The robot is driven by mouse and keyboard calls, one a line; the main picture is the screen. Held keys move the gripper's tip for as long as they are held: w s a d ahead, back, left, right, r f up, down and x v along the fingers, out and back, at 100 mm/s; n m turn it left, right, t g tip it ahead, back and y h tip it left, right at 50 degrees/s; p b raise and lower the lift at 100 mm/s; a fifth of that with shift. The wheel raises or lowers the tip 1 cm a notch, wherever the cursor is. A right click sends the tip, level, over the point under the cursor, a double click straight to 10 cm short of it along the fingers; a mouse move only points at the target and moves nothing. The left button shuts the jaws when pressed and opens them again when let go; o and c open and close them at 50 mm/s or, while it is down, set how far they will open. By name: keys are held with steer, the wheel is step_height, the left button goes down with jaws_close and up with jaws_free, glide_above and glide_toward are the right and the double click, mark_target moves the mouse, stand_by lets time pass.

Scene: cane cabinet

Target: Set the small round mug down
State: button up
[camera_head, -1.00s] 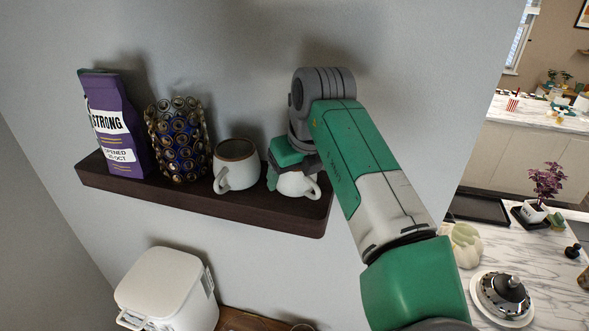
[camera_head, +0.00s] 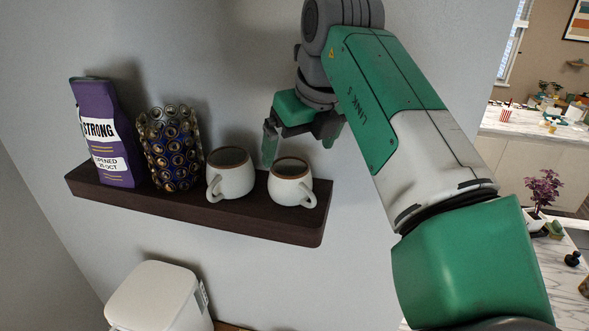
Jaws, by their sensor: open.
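The small round mug (camera_head: 289,184), white with a brown rim, stands upright on the dark wooden wall shelf (camera_head: 270,222) near its right end. Its handle points to the lower right. My gripper (camera_head: 300,156) is open and empty, with its fingers apart just above and behind the mug. One green finger hangs at the mug's upper left; the other shows at its upper right. A taller white mug (camera_head: 231,180) stands just left of the small one, its handle at its lower left.
A capsule holder (camera_head: 171,150) and a purple coffee bag (camera_head: 104,135) stand on the shelf's left part. A white bin (camera_head: 158,296) is below. A marble counter (camera_head: 550,270) with a potted purple plant (camera_head: 543,190) lies to the right. The wall above the shelf's left part is clear.

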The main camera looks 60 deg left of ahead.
steer(key=shift+v, duration=0.8)
